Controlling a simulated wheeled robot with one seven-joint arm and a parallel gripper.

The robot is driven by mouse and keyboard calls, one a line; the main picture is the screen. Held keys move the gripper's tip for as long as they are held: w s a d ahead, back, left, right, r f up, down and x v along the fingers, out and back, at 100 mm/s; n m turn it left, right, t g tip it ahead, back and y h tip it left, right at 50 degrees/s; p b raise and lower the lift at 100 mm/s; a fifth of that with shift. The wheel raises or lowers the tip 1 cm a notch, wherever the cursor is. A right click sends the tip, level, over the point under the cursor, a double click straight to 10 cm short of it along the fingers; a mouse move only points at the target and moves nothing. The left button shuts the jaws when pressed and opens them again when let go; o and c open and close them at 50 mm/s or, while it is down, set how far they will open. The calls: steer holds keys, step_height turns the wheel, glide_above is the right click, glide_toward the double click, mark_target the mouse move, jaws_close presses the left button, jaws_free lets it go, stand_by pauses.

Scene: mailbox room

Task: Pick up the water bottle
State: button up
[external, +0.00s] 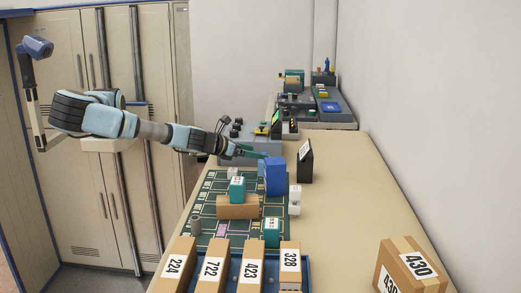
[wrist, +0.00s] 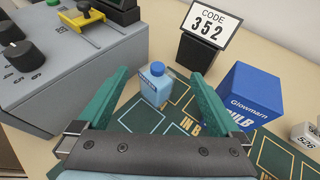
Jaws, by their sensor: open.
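The water bottle (wrist: 157,86) is small and light blue with a dark blue cap. In the wrist view it stands upright on the dark green mat (wrist: 140,115), between and beyond my fingers. My gripper (wrist: 162,82) is open, with one teal finger to each side of the bottle in the picture. I cannot tell whether either finger touches it. In the external view my gripper (external: 256,155) reaches over the far end of the mat. There the bottle is mostly hidden behind the gripper and a blue box.
The blue bulb box (wrist: 243,98) stands close to the right finger. A grey control panel (wrist: 62,65) is at left, and a black sign reading 352 (wrist: 208,35) stands behind. Numbered cartons (external: 225,265) line the near end. The table's right side is mostly clear.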

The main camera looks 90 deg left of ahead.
steer(key=shift+f+p+x, duration=0.15)
steer(key=shift+p+x, duration=0.4)
steer(key=shift+x, duration=0.8)
steer(key=shift+f+p+x, duration=0.2)
steer(key=shift+p+x, duration=0.3)
steer(key=shift+x, duration=0.85)
steer(key=shift+s, duration=0.2)
steer(key=shift+c, duration=0.4)
steer(key=c, duration=1.2)
steer(key=shift+c, duration=0.2)
